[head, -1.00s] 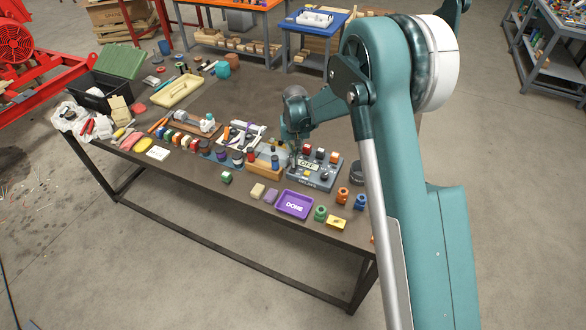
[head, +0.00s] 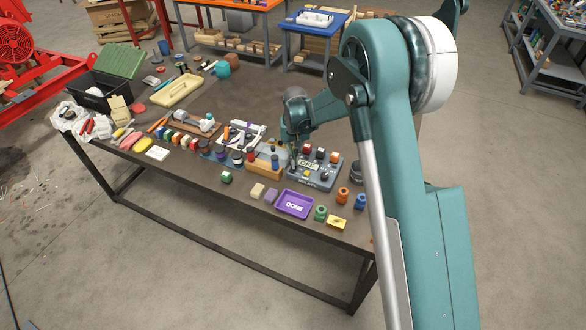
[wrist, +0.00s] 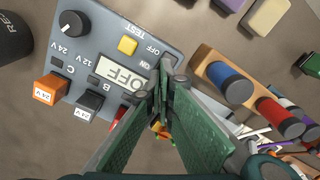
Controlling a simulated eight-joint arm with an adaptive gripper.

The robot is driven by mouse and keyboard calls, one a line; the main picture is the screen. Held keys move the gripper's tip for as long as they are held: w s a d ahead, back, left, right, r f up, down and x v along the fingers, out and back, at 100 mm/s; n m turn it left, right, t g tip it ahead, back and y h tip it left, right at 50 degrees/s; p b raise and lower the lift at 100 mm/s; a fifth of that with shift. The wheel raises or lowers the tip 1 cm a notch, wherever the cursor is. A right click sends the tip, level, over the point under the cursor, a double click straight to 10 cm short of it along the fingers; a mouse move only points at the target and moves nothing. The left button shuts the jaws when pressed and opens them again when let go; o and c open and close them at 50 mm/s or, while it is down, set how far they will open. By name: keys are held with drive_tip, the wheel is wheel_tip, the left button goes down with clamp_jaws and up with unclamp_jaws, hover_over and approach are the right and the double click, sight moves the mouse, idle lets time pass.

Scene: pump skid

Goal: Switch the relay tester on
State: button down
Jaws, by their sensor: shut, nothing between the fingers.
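The relay tester (head: 318,183) is a blue-grey box near the right end of the bench. In the wrist view its panel (wrist: 100,40) has a display (wrist: 122,74) reading OFF, a black knob (wrist: 74,22) and a yellow TEST button (wrist: 127,45). OFF and ON labels stand at the panel's edge; the switch beside them is mostly hidden by my fingertips. My gripper (wrist: 165,80) is shut and empty, pointing down at that edge. I cannot tell whether it touches the switch. In the head view my gripper (head: 293,163) is at the tester's left side.
Relays sit on the tester: an orange one (wrist: 48,88), a black one (wrist: 88,104) and a red one partly behind my fingers. A wooden holder (wrist: 205,58) with coloured cylinders stands close beside it. A purple DONE tray (head: 294,204) lies in front.

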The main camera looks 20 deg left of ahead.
drive_tip(key=shift+f+b, duration=0.4)
drive_tip(key=shift+f, duration=0.2)
idle(0.6)
drive_tip(key=shift+r, duration=0.1)
drive_tip(key=shift+r+p, duration=0.65)
drive_tip(key=shift+r, duration=2.75)
drive_tip(key=shift+d, duration=0.1)
